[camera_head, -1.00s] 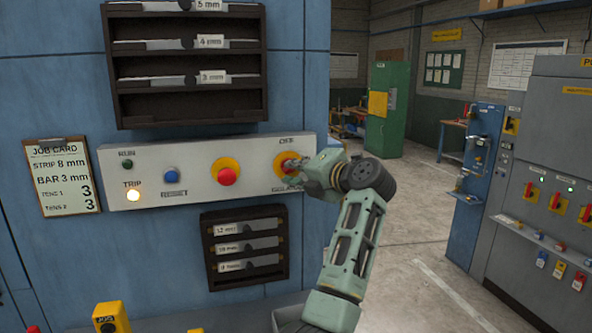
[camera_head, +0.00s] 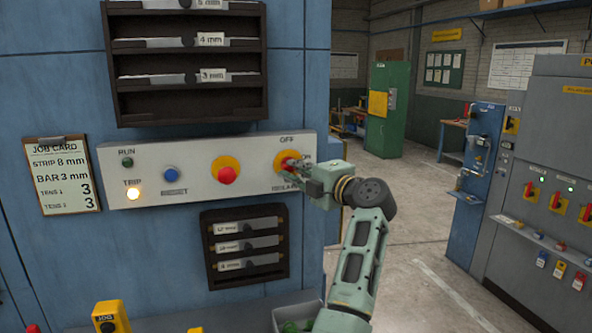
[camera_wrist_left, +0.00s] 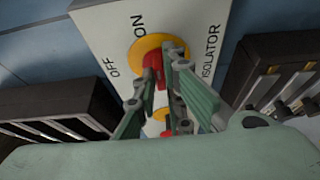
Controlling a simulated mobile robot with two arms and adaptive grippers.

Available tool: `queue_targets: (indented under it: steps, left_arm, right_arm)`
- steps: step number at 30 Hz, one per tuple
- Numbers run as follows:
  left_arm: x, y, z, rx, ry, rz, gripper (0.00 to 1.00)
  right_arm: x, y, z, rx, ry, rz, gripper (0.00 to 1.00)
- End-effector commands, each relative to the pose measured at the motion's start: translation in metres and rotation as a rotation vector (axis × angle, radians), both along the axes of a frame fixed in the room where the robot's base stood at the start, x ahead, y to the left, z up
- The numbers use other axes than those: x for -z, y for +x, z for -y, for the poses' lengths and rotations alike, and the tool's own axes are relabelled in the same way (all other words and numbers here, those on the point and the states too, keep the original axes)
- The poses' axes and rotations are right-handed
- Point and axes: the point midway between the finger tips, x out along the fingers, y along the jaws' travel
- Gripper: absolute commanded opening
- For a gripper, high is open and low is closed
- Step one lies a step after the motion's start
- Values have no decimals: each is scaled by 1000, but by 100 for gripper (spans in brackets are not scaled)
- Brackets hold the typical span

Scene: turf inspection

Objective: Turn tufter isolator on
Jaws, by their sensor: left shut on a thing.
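The isolator is a red handle (camera_head: 288,162) on a yellow disc (camera_head: 279,169) at the right end of the pale control panel (camera_head: 205,193). OFF is printed above it, ON to its right and ISOLATOR below. My left gripper (camera_head: 296,166) is shut on the handle and partly hides it. In the left wrist view the fingers (camera_wrist_left: 168,70) close around the red handle (camera_wrist_left: 152,72), which lies roughly along the direction of the ON label; its exact angle is partly hidden. My right gripper is not in view.
Left of the isolator are a red button (camera_head: 227,174) on a yellow disc, a blue RESET button (camera_head: 171,174), a lit TRIP lamp (camera_head: 133,194) and a dark green RUN lamp (camera_head: 127,162). Dark racks (camera_head: 246,271) sit above and below the panel. Open floor lies to the right.

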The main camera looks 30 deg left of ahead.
Motion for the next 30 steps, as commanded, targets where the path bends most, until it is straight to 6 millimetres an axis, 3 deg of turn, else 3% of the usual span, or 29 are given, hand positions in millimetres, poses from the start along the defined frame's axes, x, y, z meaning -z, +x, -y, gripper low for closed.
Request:
queue_targets:
  steps: [4,5,11,20,25,30]
  left_arm:
    - [2,0,0,-1,-3,-5,0]
    - [2,0,0,0,-3,-5,11]
    - [2,0,0,0,-3,-2,28]
    - [0,0,0,0,-2,0,28]
    - [-18,0,0,1,-2,3,28]
    - [-56,0,1,3,4,10,28]
  right_arm:
    - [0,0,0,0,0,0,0]
    - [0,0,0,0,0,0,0]
    - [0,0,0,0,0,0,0]
    - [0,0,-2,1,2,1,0]
    - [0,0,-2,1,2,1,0]
    - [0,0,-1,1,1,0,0]
